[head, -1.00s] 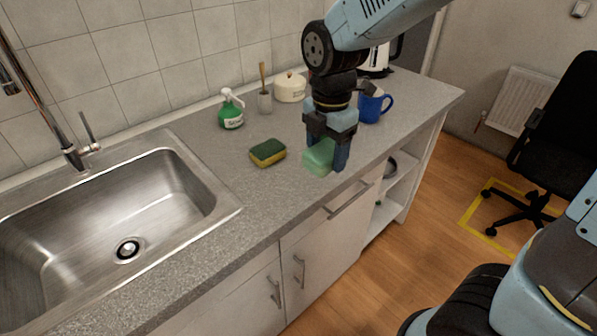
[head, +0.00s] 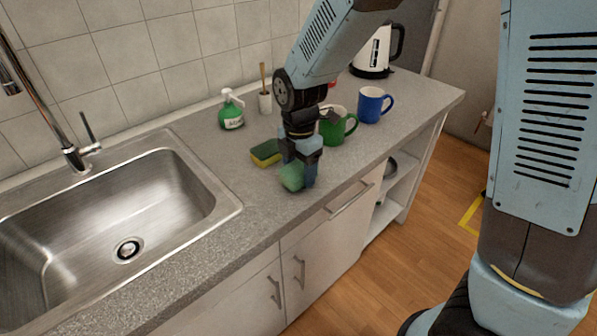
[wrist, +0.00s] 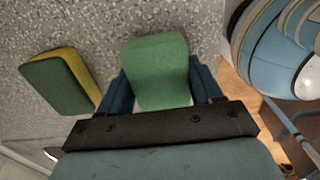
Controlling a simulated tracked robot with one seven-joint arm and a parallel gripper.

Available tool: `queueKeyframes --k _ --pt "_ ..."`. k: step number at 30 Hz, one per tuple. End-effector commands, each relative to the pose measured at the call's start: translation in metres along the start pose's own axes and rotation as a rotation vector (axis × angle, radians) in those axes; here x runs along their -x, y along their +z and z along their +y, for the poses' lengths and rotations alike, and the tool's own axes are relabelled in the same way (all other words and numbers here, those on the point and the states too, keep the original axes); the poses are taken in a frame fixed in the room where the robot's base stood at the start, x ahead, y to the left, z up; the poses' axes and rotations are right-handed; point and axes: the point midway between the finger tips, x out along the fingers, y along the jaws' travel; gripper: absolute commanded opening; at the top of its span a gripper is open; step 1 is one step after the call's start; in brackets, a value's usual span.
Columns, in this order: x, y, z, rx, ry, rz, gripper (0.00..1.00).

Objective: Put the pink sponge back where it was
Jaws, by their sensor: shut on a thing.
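No pink sponge shows in either view. My gripper (head: 299,178) points down over the counter near its front edge and is shut on a light green sponge (head: 291,178). In the wrist view the green sponge (wrist: 157,72) sits between the two fingers. I cannot tell whether it touches the counter. A second sponge, dark green and yellow (head: 265,153), lies on the counter just behind and left of my gripper, apart from the held one. It also shows at the left in the wrist view (wrist: 60,82).
The sink (head: 120,225) is at left. Behind stand a green soap bottle (head: 231,112) and a brush in a holder (head: 264,100). A green mug (head: 333,130), partly hidden by my arm, a blue mug (head: 372,104) and a kettle (head: 375,55) stand right. Counter between sink and gripper is clear.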

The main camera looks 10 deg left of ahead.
Motion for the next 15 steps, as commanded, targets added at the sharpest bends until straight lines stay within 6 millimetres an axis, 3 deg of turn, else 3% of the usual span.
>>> queueKeyframes --k 3,13,14,15 --pt "-0.0104 -0.0001 -0.0001 -0.001 0.000 -0.001 0.36" --pt "-0.0127 0.0002 -0.0003 -0.001 0.000 0.000 0.36" --pt "-0.0130 0.0001 -0.0003 -0.001 0.000 0.000 0.66" --pt "-0.0128 0.0000 -0.0002 -0.001 0.000 -0.001 0.69"
